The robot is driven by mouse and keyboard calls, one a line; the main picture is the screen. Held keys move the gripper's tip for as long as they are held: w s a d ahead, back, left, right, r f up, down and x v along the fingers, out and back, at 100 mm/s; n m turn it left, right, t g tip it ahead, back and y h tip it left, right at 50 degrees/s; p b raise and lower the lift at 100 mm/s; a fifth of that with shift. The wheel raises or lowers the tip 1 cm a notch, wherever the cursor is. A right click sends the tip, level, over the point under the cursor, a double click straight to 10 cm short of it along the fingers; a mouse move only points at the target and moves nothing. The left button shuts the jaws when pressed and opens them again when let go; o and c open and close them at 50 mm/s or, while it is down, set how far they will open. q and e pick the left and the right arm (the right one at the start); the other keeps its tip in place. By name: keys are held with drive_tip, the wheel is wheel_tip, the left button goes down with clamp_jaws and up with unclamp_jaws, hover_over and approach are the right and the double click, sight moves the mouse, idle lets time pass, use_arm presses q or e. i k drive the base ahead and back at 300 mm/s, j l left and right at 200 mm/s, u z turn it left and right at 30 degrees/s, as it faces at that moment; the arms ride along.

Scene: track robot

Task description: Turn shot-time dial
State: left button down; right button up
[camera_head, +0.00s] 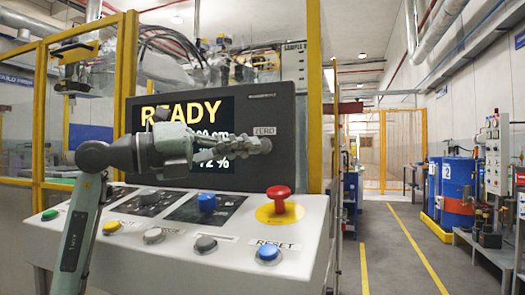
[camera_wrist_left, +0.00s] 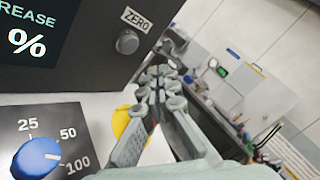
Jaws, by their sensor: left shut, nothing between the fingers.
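A sloped console panel carries a blue dial (camera_head: 207,203) on a dark plate and a darker knob (camera_head: 150,197) on another plate to its left. Their names are not legible, so I cannot tell which is the shot-time dial. In the left wrist view, the blue dial (camera_wrist_left: 37,158) has a scale marked 25, 50 and 100. My left gripper (camera_head: 264,146) is shut and empty, in front of the screen's right side, above and right of the blue dial and apart from it. Its fingers (camera_wrist_left: 158,82) also show in the left wrist view, near the ZERO knob (camera_wrist_left: 127,41). My right gripper is not seen.
A red mushroom button (camera_head: 279,194) on a yellow disc stands right of the blue dial. Several push buttons, including the blue RESET button (camera_head: 268,253), line the front edge. The READY screen (camera_head: 278,110) rises behind. A clear aisle (camera_head: 395,245) lies right.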

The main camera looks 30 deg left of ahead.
sight(150, 196)
drive_tip(key=k, duration=1)
